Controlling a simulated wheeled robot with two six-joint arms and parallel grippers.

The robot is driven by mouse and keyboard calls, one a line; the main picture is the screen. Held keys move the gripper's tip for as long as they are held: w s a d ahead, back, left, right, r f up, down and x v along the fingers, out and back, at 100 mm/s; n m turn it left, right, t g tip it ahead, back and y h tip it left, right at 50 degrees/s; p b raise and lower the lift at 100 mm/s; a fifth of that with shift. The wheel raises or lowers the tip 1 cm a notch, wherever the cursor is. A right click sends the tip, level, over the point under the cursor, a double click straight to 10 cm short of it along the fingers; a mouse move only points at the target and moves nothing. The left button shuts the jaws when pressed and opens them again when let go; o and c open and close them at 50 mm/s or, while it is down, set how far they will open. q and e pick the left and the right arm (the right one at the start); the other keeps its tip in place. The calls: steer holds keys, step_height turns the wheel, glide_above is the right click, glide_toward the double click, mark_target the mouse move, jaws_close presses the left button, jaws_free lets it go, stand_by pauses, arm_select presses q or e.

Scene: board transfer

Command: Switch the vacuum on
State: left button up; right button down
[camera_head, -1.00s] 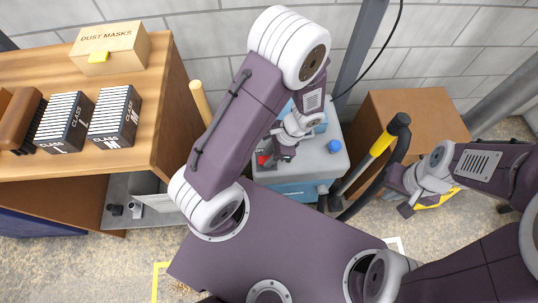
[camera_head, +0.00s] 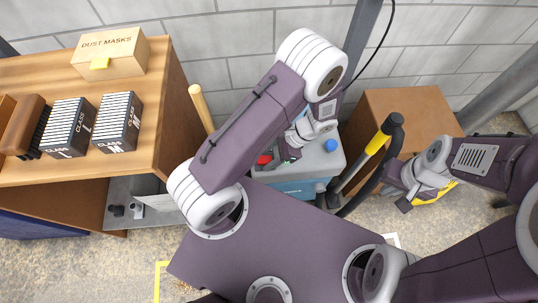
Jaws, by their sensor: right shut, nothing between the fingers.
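The vacuum (camera_head: 326,160) has a grey top with blue knobs and a teal-blue body. It stands on the floor in the middle of the head view, partly hidden by my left arm. A small red part (camera_head: 264,160), possibly the switch, shows at its left side. My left gripper (camera_head: 277,161) is over the vacuum's top, close beside the red part. I cannot tell whether it touches it, and its fingers are too small and covered to read. My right gripper (camera_head: 404,204) is shut and empty, to the right of the vacuum.
A black and yellow handle (camera_head: 378,143) stands between the vacuum and my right gripper. A brown box (camera_head: 420,110) is behind it. A wooden bench (camera_head: 160,120) on the left bears a dust mask box (camera_head: 125,45) and filter boxes (camera_head: 70,130). A grey post rises behind the vacuum.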

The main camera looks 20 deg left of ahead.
arm_select(q)
steer(key=p+v, duration=0.3)
steer(key=v, duration=0.6)
steer(key=shift+s, duration=0.15)
